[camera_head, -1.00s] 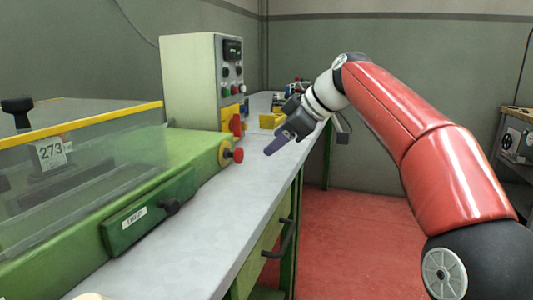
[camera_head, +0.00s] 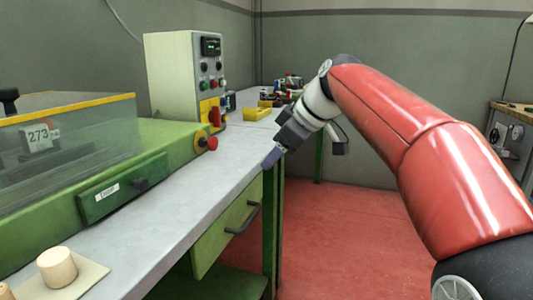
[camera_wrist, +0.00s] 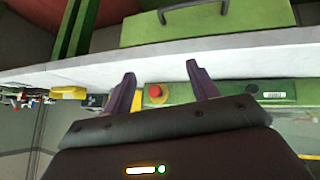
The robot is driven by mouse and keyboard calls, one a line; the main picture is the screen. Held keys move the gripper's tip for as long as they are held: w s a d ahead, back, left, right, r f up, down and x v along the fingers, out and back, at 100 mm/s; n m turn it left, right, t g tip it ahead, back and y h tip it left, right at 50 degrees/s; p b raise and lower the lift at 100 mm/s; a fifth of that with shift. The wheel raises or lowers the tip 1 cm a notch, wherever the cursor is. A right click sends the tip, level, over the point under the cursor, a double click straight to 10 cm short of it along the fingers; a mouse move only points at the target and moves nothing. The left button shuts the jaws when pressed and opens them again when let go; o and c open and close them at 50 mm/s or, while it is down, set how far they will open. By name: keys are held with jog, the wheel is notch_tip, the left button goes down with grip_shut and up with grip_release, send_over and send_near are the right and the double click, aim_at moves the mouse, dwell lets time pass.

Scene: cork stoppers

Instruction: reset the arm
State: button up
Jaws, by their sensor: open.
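My gripper (camera_head: 272,157) is at the end of my red arm, just over the right edge of the grey bench (camera_head: 190,205) in the head view. In the wrist view, my gripper (camera_wrist: 161,75) shows two purple fingers spread apart with nothing between them. The bench edge and its green drawer (camera_wrist: 205,22) lie beyond the fingers there. A cork stopper (camera_head: 57,267) stands on a pale square mat at the lower left of the head view. Part of another pale thing shows at the bottom left corner.
A green machine (camera_head: 130,195) with a clear cover and a red knob (camera_head: 206,141) lines the bench's left side. A control box (camera_head: 186,75) stands behind it. A yellow bin (camera_head: 257,113) and small items sit at the back. The red floor (camera_head: 330,235) right of the bench is open.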

jog(key=s+d+f+m+h, duration=0.2)
jog(key=s+d+f+m, duration=0.2)
jog(key=s+f, duration=0.3)
jog(key=s+d+f+m+h, duration=0.2)
jog(key=s+d+f+m, duration=0.2)
jog(key=s+f, duration=0.4)
jog(key=s+d+f+m+h, duration=0.2)
jog(key=s+d+f+m, duration=0.2)
jog(key=s, duration=0.9)
notch_tip(320, 180, down, 4)
jog(key=shift+d+r+m, duration=0.1)
jog(key=shift+d+m, duration=0.3)
jog(key=shift+m, duration=0.2)
jog(key=shift+s, duration=0.1)
